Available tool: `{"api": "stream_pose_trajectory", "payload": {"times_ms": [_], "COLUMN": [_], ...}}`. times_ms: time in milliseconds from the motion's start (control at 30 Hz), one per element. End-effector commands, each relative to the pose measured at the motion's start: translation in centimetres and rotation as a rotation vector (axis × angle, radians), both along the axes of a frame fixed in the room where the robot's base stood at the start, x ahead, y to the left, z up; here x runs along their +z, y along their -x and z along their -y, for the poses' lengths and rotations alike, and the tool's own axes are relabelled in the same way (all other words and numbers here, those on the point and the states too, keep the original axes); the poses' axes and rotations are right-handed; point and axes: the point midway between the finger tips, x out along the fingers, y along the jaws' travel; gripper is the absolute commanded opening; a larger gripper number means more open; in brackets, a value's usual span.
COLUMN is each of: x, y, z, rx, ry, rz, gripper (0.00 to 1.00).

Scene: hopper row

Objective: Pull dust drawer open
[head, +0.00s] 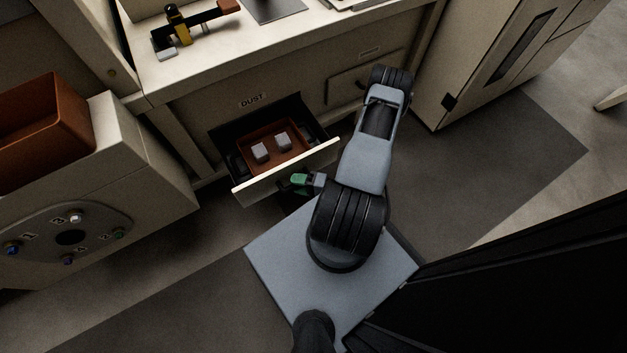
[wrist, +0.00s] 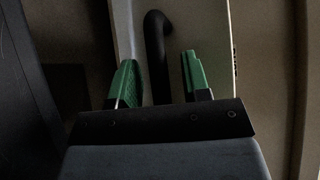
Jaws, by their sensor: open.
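The dust drawer (head: 287,172) stands pulled out from the cabinet under the "DUST" label in the head view. Inside it is a brown-red tray with two grey blocks. In the wrist view the drawer front (wrist: 212,30) is a pale panel with a dark bar handle (wrist: 157,50). My gripper (wrist: 158,75) is open, with one green finger on each side of the handle; I cannot tell whether either touches it. In the head view my gripper (head: 301,180) is at the outer face of the drawer front, and the handle is hidden there.
A closed drawer (head: 352,82) is right of the dust drawer. A balance-like tool (head: 185,30) lies on the counter. A machine with an orange-brown bin (head: 40,125) stands at left, and a tall cabinet (head: 500,60) at right. Dark floor matting (head: 510,150) is clear at right.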

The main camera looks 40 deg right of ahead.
Motion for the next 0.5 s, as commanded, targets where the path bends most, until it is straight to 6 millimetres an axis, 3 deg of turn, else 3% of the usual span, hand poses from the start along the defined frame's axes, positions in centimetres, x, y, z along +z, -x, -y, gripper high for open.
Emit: {"api": "stream_pose_trajectory", "payload": {"times_ms": [267,500], "x": [0.4,1.0], "y": [1.2,4.3], "z": [1.2,3.6], "rx": [-0.007,-0.01], "ry": [-0.001,0.002], "rz": [0.0,0.0], "gripper": [0.43,0.43]}}
